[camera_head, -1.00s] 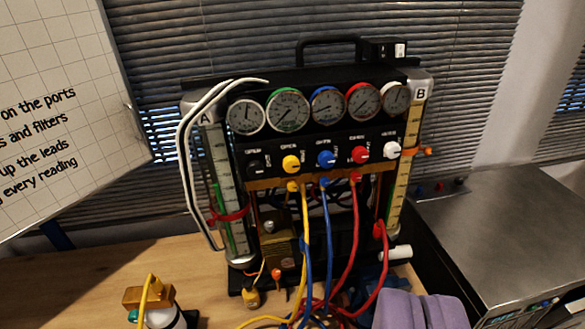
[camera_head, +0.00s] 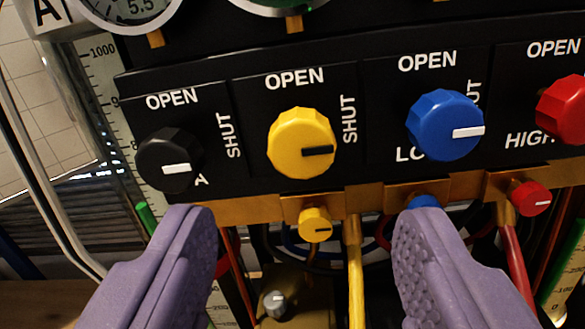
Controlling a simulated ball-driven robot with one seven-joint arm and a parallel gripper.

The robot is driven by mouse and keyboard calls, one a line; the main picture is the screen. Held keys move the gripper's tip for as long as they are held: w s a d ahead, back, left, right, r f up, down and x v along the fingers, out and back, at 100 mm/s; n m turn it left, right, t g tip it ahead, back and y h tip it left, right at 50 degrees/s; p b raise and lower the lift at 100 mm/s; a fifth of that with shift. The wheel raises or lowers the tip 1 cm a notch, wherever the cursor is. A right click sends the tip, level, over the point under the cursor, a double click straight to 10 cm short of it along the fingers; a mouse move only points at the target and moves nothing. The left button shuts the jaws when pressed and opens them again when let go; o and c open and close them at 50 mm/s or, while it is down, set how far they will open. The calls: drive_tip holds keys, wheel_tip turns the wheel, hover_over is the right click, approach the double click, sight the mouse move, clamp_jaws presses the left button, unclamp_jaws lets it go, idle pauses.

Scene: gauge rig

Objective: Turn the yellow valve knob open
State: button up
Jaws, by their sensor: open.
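The yellow valve knob (camera_head: 300,143) sits on the black panel, with OPEN printed above it and SHUT on its right. Its dark pointer mark points right, toward SHUT. My gripper (camera_head: 300,225) is open, its two purple padded fingers spread wide at the bottom of the view. The fingertips are below the yellow knob, one to its left and one to its right, and nothing is between the pads but the view of the panel behind. The gripper does not appear to touch the knob.
A black knob (camera_head: 170,160) is to the left; a blue knob (camera_head: 444,125) and a red knob (camera_head: 563,108) are to the right. A small yellow fitting (camera_head: 315,225) and a yellow hose (camera_head: 355,275) are below, on a brass strip (camera_head: 262,209). Gauges line the top.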

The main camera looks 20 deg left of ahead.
sight(302, 156)
drive_tip(key=x, duration=0.7)
drive_tip(key=shift+w+a+f+b, duration=0.1)
drive_tip(key=shift+w+a+b, duration=0.05)
drive_tip(key=shift+w+b, duration=0.2)
drive_tip(key=shift+s, duration=0.1)
drive_tip(key=shift+c, duration=0.2)
drive_tip(key=c, duration=1)
